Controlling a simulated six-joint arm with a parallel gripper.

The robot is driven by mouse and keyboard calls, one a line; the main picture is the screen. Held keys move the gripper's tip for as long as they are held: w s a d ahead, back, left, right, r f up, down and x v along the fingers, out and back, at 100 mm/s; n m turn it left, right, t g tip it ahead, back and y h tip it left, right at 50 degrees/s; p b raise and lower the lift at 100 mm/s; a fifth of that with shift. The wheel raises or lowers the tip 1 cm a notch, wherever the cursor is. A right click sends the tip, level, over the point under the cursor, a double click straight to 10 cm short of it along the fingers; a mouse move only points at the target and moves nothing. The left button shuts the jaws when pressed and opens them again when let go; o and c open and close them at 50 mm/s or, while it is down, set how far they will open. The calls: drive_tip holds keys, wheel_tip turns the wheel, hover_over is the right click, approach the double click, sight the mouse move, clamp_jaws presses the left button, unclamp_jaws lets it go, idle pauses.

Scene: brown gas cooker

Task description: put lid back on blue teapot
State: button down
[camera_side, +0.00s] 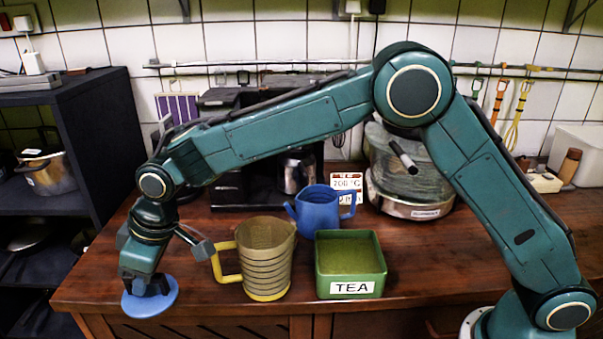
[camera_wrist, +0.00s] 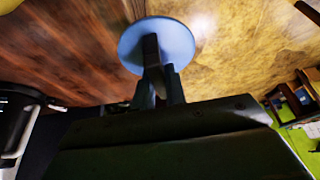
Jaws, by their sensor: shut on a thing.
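The blue teapot (camera_side: 319,208) stands upright on the wooden counter, near the middle of the side view, behind the green tea box and the striped jug. The blue round lid (camera_side: 150,299) is at the counter's front left edge in the side view, away from the teapot. My gripper (camera_side: 150,287) points down at the lid and is shut on it, at its middle. The lid also shows as a blue disc in the wrist view (camera_wrist: 157,44), with the fingers (camera_wrist: 157,75) against it. The part pinched between the fingers is mostly hidden. The teapot is not visible in the wrist view.
A brown striped jug with a yellow handle (camera_side: 265,260) stands between the lid and the teapot. A green TEA box (camera_side: 350,265) is at the front. A glass-like pot (camera_side: 412,170) and a black coffee machine (camera_side: 235,185) stand behind. A dark shelf (camera_side: 95,140) is at left.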

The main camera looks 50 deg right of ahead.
idle(0.3)
wheel_tip(320, 180, up, 15)
drive_tip(key=w+d+n, duration=0.2)
drive_tip(key=w+d, duration=0.1)
drive_tip(key=d, duration=1.9)
drive_tip(key=s+d+f, duration=0.2)
drive_tip(key=s+d, duration=0.1)
drive_tip(key=d, duration=0.6)
drive_tip(key=s+d+f+n+g, duration=0.1)
drive_tip(key=s+d+f, duration=0.2)
drive_tip(key=d, duration=0.6)
drive_tip(key=shift+s+d+y, duration=0.2)
drive_tip(key=shift+y, duration=0.2)
drive_tip(key=shift+f, duration=0.2)
drive_tip(key=shift+f, duration=3)
drive_tip(key=shift+f, duration=0.15)
